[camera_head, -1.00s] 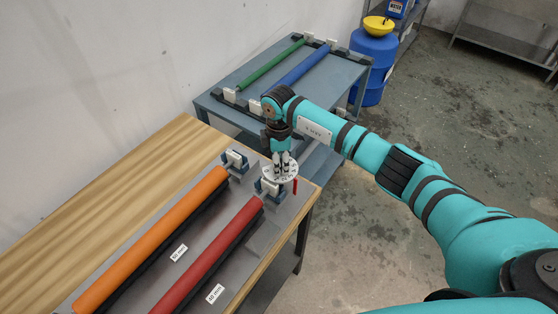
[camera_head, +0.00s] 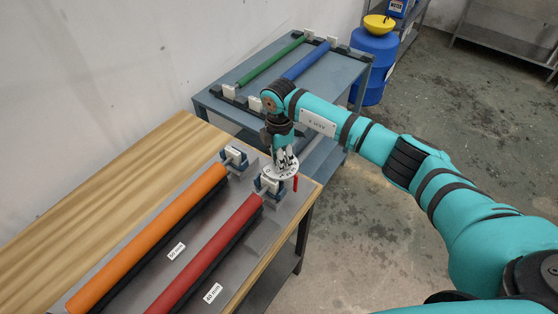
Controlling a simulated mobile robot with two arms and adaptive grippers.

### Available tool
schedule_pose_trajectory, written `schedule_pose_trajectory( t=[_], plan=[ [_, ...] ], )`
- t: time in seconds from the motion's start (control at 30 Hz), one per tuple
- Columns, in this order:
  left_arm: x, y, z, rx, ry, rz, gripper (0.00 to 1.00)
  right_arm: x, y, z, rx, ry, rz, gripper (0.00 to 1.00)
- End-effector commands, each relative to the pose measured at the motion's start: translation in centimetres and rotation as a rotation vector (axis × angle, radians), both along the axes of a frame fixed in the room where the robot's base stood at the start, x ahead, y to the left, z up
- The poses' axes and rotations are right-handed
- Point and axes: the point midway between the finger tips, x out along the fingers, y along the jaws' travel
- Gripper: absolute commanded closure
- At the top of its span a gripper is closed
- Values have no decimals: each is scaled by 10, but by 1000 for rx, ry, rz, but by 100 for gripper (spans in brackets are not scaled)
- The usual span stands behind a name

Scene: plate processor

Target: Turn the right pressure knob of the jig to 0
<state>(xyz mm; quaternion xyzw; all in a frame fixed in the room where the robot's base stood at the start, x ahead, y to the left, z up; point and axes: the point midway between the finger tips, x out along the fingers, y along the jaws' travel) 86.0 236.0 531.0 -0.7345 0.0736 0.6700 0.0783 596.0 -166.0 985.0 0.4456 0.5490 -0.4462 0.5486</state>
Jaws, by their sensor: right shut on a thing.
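The jig (camera_head: 262,236) is a grey plate on the wooden table, carrying an orange roller (camera_head: 150,237) and a red roller (camera_head: 210,250). The right pressure knob with its round white dial (camera_head: 293,172) sits at the far end of the red roller, by a bearing block (camera_head: 268,185). A small red pointer (camera_head: 295,183) stands at the dial's right edge. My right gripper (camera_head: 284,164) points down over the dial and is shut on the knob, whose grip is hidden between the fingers. The dial marks are too small to read. My left gripper is not in view.
A second bearing block (camera_head: 235,158) stands at the end of the orange roller. Behind is a blue-grey table (camera_head: 215,101) with a green roller (camera_head: 272,61) and a blue roller (camera_head: 307,62). The wooden tabletop (camera_head: 110,185) at left is clear.

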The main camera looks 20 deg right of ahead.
Motion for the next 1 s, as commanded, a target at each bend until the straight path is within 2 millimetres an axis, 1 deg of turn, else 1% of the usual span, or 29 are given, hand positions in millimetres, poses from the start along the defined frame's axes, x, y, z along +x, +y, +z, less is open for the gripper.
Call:
schedule_pose_trajectory(
  t=[0.03,0.37,1.0],
  plan=[
    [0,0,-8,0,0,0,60,1,-1,-2,-1,-5,45,100],
    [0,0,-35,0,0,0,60,0,-2,-2,-2,-5,359,100],
    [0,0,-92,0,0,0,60,-1,-3,-2,-1,-6,967,100]
  ],
)
